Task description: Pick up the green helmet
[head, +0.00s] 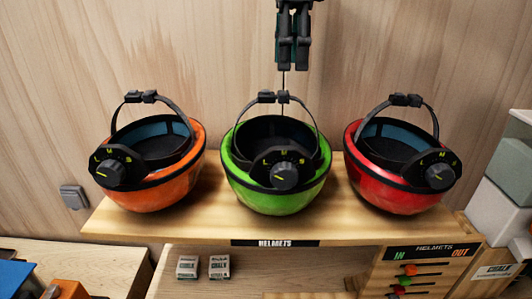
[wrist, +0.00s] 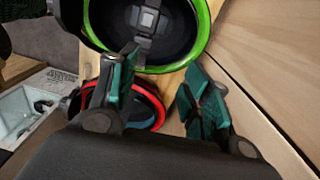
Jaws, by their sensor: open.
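The green helmet (head: 272,190) lies upside down in the middle of the wooden shelf, its opening up, with a dial at the front and a strap arching over it. My gripper (head: 293,68) hangs above and behind it, pointing down, at the wall side. In the wrist view my gripper (wrist: 160,105) is open, its teal finger pads apart with nothing between them. The green helmet's rim (wrist: 205,30) shows at the top of that view, beyond the fingers and cut off by the picture edge.
An orange helmet (head: 180,185) stands left of the green one and a red helmet (head: 395,190) right, both upside down. They sit on the shelf (head: 225,222) against a wooden wall (head: 210,60). Chalk boxes (head: 219,267) and an in/out board (head: 433,252) are below.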

